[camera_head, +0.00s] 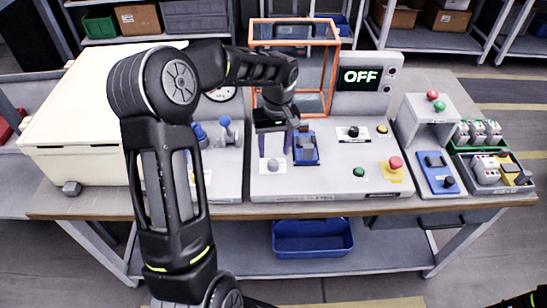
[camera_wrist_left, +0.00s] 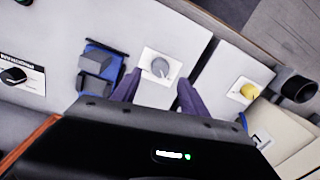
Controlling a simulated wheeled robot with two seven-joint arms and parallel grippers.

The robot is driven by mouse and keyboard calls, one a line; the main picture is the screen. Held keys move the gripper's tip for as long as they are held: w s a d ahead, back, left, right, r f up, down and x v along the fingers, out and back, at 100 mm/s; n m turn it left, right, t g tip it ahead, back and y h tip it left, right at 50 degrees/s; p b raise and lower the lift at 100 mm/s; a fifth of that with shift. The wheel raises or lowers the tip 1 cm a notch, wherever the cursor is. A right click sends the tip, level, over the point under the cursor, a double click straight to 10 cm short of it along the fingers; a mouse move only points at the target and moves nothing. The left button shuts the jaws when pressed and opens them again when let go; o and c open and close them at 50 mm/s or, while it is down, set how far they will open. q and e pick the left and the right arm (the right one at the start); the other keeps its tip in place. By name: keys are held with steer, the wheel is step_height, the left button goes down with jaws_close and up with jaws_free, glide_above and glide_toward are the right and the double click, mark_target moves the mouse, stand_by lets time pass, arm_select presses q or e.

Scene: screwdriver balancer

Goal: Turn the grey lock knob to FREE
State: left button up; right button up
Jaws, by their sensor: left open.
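The grey lock knob (camera_head: 272,165) sits on a white label plate at the front left of the grey control panel (camera_head: 325,187). In the left wrist view the grey knob (camera_wrist_left: 159,67) is round with a light pointer line; its label lettering is too small to read. My left gripper (camera_head: 275,152) points down just over the knob, open, with its two purple fingers apart. In the left wrist view the fingers (camera_wrist_left: 158,88) stand to either side of the knob's near side. I see no clear contact between fingers and knob.
A blue rocker switch (camera_head: 306,148) stands close to the right of the fingers. Further right are a black knob (camera_head: 353,132), a green button (camera_head: 358,172) and a red button (camera_head: 396,162). An orange-framed cage (camera_head: 334,75) and a display reading OFF (camera_head: 361,77) stand behind.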

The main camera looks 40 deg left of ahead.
mark_target(273, 161)
arm_select(q)
step_height(273, 161, down, 5)
steer(key=shift+a+f+p, duration=0.1)
steer(key=shift+p, duration=0.25)
jaws_close()
stand_by(0.4)
